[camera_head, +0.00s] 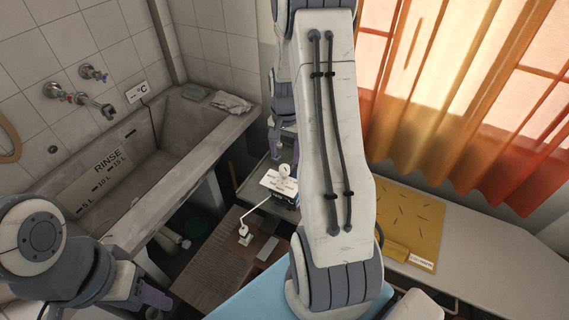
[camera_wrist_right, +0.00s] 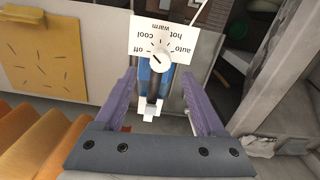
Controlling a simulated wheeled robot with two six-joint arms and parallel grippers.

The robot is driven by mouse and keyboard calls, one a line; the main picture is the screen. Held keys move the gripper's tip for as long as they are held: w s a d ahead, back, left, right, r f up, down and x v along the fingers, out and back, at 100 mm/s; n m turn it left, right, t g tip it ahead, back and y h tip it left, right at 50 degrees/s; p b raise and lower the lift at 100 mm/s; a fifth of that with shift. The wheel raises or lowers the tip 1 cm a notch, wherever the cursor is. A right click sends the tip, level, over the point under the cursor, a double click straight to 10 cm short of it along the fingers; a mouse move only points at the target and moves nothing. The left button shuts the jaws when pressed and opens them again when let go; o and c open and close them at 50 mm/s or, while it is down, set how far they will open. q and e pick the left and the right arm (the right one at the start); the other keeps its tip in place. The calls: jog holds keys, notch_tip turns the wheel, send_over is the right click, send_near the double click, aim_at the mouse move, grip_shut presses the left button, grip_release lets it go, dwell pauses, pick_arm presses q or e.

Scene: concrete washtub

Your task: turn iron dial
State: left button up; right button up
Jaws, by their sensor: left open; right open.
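The iron dial (camera_wrist_right: 159,57) is a small round white knob with a dark pointer mark, in front of a white label card (camera_wrist_right: 180,28) reading off, cool, warm, hot and auto, upside down in the right wrist view. In the head view the dial (camera_head: 284,170) is small, beside the same card (camera_head: 270,182). My right gripper (camera_wrist_right: 159,80) is open, its purple fingers apart on either side below the dial, not touching it. In the head view my right arm hides most of that area.
A concrete washtub (camera_head: 125,165) stands at the left. A brown wooden surface (camera_head: 208,268) and a light blue surface (camera_head: 245,298) lie in front. A yellow board (camera_head: 410,220) rests on the right counter by orange curtains (camera_head: 440,80).

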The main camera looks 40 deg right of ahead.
aim_at(285, 167)
jog(key=shift+f, duration=2.75)
grip_shut()
